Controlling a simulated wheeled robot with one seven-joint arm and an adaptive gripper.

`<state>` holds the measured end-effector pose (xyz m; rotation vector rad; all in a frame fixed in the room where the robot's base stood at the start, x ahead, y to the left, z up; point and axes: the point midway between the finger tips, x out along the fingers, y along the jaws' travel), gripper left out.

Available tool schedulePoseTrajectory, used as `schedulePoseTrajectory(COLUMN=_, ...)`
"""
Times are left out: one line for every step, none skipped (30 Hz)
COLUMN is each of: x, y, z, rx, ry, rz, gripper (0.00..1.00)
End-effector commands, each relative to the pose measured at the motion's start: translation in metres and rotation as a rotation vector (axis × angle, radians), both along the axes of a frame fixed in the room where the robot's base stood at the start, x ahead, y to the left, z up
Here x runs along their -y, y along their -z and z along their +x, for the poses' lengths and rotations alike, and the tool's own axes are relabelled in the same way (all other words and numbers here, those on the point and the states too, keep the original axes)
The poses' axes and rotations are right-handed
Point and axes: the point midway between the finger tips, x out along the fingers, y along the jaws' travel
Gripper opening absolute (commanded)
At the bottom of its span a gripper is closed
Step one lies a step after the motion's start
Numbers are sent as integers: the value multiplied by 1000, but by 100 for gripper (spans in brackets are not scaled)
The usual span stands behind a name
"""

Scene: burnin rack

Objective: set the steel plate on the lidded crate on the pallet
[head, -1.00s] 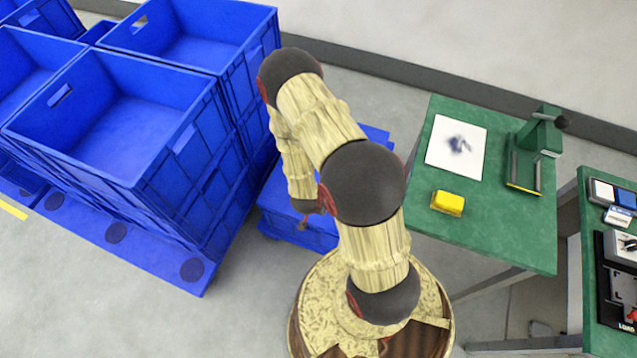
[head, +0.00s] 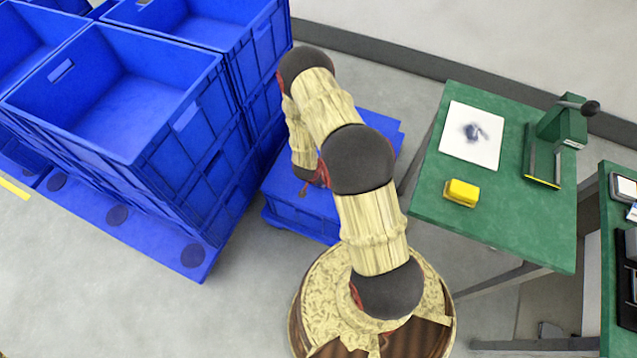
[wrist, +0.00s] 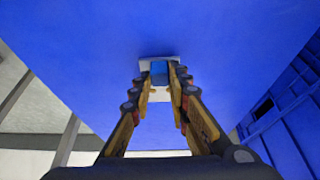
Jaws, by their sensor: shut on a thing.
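In the wrist view a small pale grey plate (wrist: 145,66) with a blue block on its middle sits between the fingertips of my gripper (wrist: 158,78); it looks like the steel plate. My gripper is shut on it. A broad flat blue surface, the lid of the lidded crate (wrist: 90,45), fills the view beyond it. I cannot tell whether plate and lid touch. The plate and most of my gripper are hidden there.
Tall stacked open blue crates (head: 165,165) stand close left of the lidded crate; their wall (wrist: 285,100) is at right in the wrist view. A green table (head: 500,225) at right holds a yellow block (head: 461,193), a white sheet (head: 474,135) and a green press (head: 562,130).

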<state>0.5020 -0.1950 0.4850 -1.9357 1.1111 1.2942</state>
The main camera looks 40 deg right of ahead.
Motion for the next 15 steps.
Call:
schedulePoseTrajectory(x=0, y=11, z=0, rx=0, ry=-1, rz=0, gripper=0)
schedulePoseTrajectory(x=0, y=14, z=0, rx=1, ry=-1, rz=-1, gripper=0)
schedulePoseTrajectory(x=0, y=15, z=1, rx=1, ry=-1, rz=-1, gripper=0)
schedulePoseTrajectory(x=0, y=15, z=1, rx=1, ry=0, rz=0, gripper=0)
schedulePoseTrajectory(x=0, y=15, z=1, rx=1, ry=0, rz=0, gripper=0)
schedulePoseTrajectory(x=0, y=14, z=1, rx=1, ry=0, rz=0, gripper=0)
schedulePoseTrajectory(x=0, y=13, z=1, rx=1, ry=0, rz=0, gripper=0)
schedulePoseTrajectory(x=0, y=13, z=1, rx=1, ry=0, rz=0, gripper=0)
schedulePoseTrajectory(x=0, y=13, z=1, rx=1, ry=0, rz=0, gripper=0)
schedulePoseTrajectory(x=0, y=13, z=1, rx=1, ry=0, rz=0, gripper=0)
schedulePoseTrajectory(x=0, y=13, z=1, rx=1, ry=0, rz=0, gripper=0)
schedulePoseTrajectory(x=0, y=15, z=1, rx=1, ry=0, rz=0, gripper=0)
schedulePoseTrajectory(x=0, y=16, z=1, rx=1, ry=0, rz=0, gripper=0)
schedulePoseTrajectory(x=0, y=17, z=1, rx=1, ry=0, rz=0, gripper=0)
schedulePoseTrajectory(x=0, y=16, z=1, rx=1, ry=0, rz=0, gripper=19)
